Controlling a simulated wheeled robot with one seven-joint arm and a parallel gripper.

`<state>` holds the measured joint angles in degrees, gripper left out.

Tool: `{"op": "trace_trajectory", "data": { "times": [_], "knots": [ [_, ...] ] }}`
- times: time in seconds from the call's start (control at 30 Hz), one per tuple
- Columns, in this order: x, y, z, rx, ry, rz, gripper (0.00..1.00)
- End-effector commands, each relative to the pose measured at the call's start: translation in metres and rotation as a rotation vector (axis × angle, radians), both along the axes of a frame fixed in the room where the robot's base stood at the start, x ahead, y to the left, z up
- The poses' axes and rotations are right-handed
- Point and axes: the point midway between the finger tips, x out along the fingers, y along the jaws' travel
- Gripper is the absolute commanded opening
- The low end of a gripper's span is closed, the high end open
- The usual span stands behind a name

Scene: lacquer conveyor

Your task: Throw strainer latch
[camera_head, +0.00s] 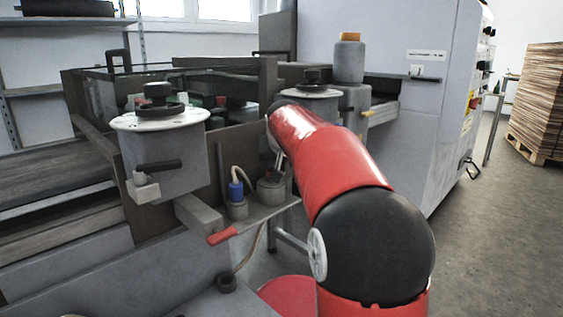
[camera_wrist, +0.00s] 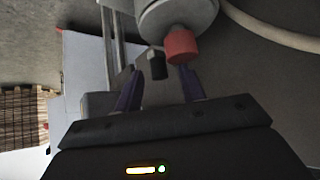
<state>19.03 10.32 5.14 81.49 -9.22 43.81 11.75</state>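My gripper (camera_wrist: 158,72) shows in the wrist view with its two dark bluish fingers apart. A small black-ended tab (camera_wrist: 158,64), possibly the strainer latch, shows between the fingertips; I cannot tell whether they touch it. Just beyond it is a grey round body (camera_wrist: 178,14) with a red cylindrical end (camera_wrist: 181,45). In the head view my red arm reaches toward the machine and hides my gripper. A small grey pot (camera_head: 271,187) stands on a bracket left of the arm. No part there is clearly the latch.
A blue-capped fitting (camera_head: 236,191) with a pale hose and a red-tipped lever (camera_head: 222,237) are left of my arm. A grey box with a white round top (camera_head: 160,119) stands farther left. A large grey cabinet (camera_head: 430,130) is behind. Floor at right is clear before a wood stack (camera_head: 540,105).

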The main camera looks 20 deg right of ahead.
Motion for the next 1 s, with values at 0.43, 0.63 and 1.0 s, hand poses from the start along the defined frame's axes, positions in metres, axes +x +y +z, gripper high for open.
{"op": "trace_trajectory", "data": {
  "times": [0.43, 0.63, 1.0],
  "knots": [
    [0.0, 0.0, 0.0, 0.0, 0.0, 0.0, 0.0],
    [0.0, 0.004, -0.001, 0.001, 0.003, -0.037, 0.0],
    [0.001, 0.018, -0.002, -0.001, 0.005, -0.324, 0.0]
  ]
}}
